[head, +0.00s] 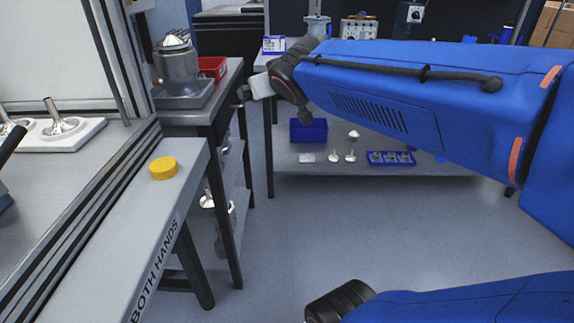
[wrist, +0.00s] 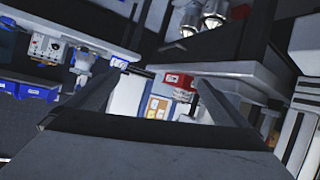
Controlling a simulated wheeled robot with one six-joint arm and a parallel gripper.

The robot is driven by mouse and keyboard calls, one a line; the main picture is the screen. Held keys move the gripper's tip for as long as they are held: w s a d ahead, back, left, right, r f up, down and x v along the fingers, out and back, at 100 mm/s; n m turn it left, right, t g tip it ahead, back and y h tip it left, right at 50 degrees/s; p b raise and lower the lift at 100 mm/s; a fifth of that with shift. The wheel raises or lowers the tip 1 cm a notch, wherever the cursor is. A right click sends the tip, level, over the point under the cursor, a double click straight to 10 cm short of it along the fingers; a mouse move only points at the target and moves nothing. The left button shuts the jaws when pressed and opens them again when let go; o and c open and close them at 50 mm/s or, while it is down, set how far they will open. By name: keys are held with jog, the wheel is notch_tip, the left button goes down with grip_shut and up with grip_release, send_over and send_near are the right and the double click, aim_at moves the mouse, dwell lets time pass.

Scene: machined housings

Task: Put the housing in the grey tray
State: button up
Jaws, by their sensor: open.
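A metal housing (head: 178,66) with bright parts on top stands upright in a shallow grey tray (head: 190,101) on the dark-topped bench at the left. In the wrist view, two shiny metal parts (wrist: 212,16) show at the top on a grey surface (wrist: 200,42); I cannot tell if they belong to that housing. My gripper (head: 247,92) is in the air to the right of the bench edge, apart from the housing and tray. The wrist view shows its jaws (wrist: 163,76) open with nothing between them.
A white plate (head: 60,139) with metal parts lies at the left, and a yellow button (head: 163,168) sits on the machine ledge. A far shelf (head: 290,165) holds blue bins and small parts. The floor between is clear.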

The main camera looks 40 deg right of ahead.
jog(key=s+a+f+g+y, duration=0.2)
jog(key=s+a+f+g, duration=0.2)
jog(key=s+f, duration=0.6)
jog(key=s+a+f+n+g+y, duration=0.1)
jog(key=s+a+f+g, duration=0.2)
jog(key=s+f, duration=0.7)
jog(key=shift+s+a+f+g+y, duration=0.25)
jog(key=shift+s+a+g+y, duration=0.15)
jog(key=shift+s+a, duration=0.6)
jog(key=shift+w+a, duration=0.2)
jog(key=shift+w, duration=0.05)
